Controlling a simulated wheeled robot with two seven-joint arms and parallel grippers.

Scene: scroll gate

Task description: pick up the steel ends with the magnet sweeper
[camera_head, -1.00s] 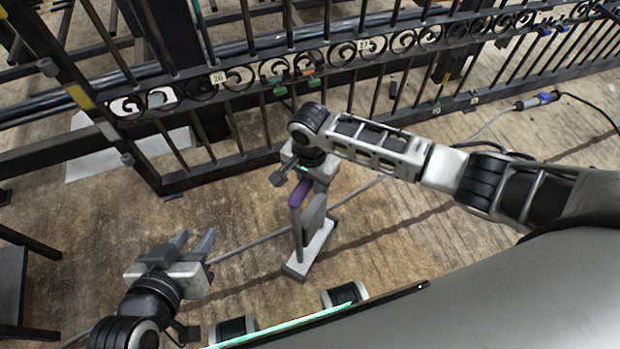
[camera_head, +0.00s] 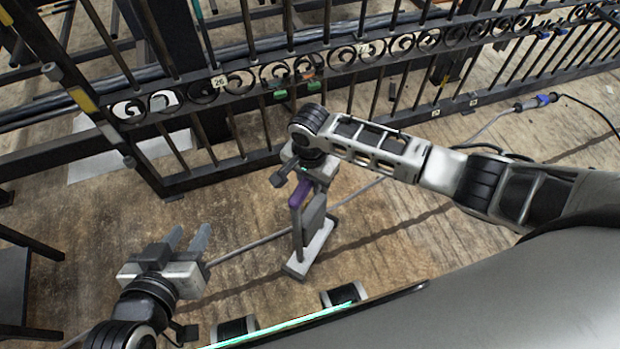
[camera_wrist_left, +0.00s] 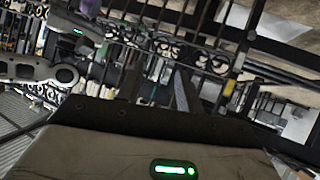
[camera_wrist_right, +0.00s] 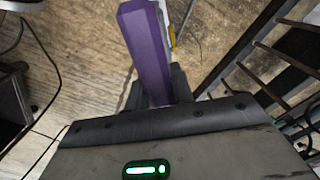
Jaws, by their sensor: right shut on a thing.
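The magnet sweeper (camera_head: 316,243) has a purple grip, a grey upright body and a flat pale foot. It stands nearly upright at the middle of the head view, with its foot at or close to the wooden floor. My right gripper (camera_head: 301,181) is shut on the purple grip, which also shows between the fingers in the right wrist view (camera_wrist_right: 148,50). My left gripper (camera_head: 187,238) is open and empty, above the floor left of the sweeper. In the left wrist view its two fingers stand apart. I cannot make out the steel ends with certainty.
A black iron gate (camera_head: 245,158) with scrollwork and numbered tags stands behind the sweeper. A cable with a blue connector (camera_head: 541,100) lies at right. A dark frame (camera_head: 14,290) stands at left. Floor (camera_head: 395,245) right of the sweeper is clear.

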